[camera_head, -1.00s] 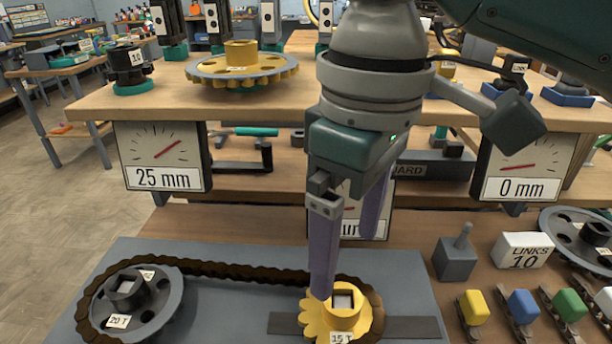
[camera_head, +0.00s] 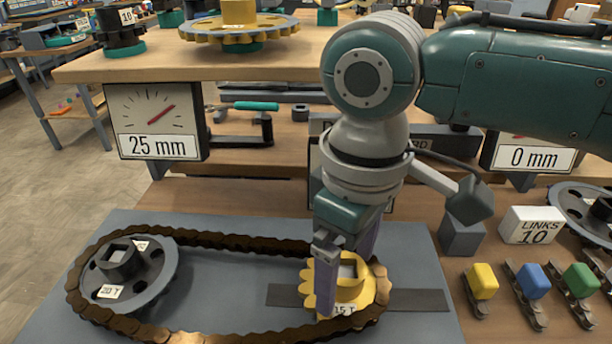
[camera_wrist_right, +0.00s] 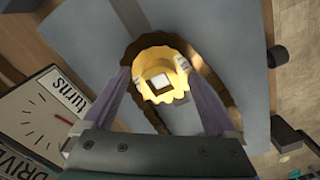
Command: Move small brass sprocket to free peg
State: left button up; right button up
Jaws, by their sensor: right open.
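The small brass sprocket (camera_head: 352,291), tagged 15 T, sits on the grey board with the dark chain (camera_head: 210,330) looped around it. Its hub with a square centre faces up; it also shows in the right wrist view (camera_wrist_right: 156,66). My right gripper (camera_head: 346,280) is low over the sprocket, open, with one purple finger on each side of the hub. I cannot tell whether the fingers touch it. I cannot make out a free peg. My left gripper is not in view.
A dark 20 T sprocket (camera_head: 150,284) holds the chain's left end. Gauges reading 25 mm (camera_head: 157,110) and 0 mm (camera_head: 530,158) hang from the shelf above. A grey block (camera_head: 463,238), a links box (camera_head: 530,225) and coloured chain pieces (camera_head: 482,284) stand right of the board.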

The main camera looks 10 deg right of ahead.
jog(key=shift+c, duration=0.3)
jog(key=c, duration=0.4)
grip_shut()
jog(key=shift+r, duration=0.1)
jog(key=shift+r+p, duration=1.5)
jog(key=shift+p, duration=0.45)
jog(key=shift+r+p, duration=1.7)
jog(key=shift+p, duration=0.4)
